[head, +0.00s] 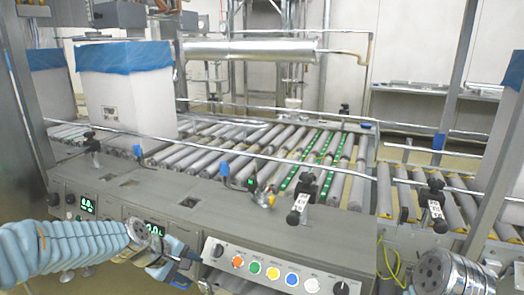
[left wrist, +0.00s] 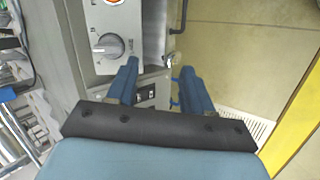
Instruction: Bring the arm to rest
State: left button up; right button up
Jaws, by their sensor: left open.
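My left arm, in a pale blue ribbed sleeve, comes in from the left of the head view. My left gripper (head: 175,265) is low in front of the conveyor's control panel. In the left wrist view my left gripper (left wrist: 158,78) has its two blue fingers apart with nothing between them. Beyond the fingers are the panel's side and the floor. A metal part of what looks like my right arm shows at the lower right of the head view, but its gripper does not show.
A control box with coloured buttons (head: 272,272) is just right of my left gripper. Its grey knob (left wrist: 108,46) shows in the left wrist view. Behind are the roller conveyor (head: 225,150) and a white box with a blue liner (head: 130,105). Open floor (left wrist: 235,55) lies right of the panel.

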pick_arm(q)
jog(key=s+d+f+m+g, duration=0.1)
jog(key=s+d+f+m, duration=0.1)
jog(key=f, duration=0.6)
jog(key=s+d+f+m+g, duration=0.1)
jog(key=s+d+f, duration=0.1)
jog(key=f, duration=0.5)
jog(key=s+d+f+m+g, duration=0.1)
jog(key=s+d+f+m, duration=0.2)
jog(key=s+f, duration=0.5)
jog(key=s+d+f+m+g, duration=0.2)
jog(key=s+d+f+m, duration=0.1)
jog(key=s+f, duration=0.5)
jog(key=shift+s+d+f+m, duration=0.3)
jog(key=shift+s+d, duration=0.2)
jog(key=shift+s, duration=0.45)
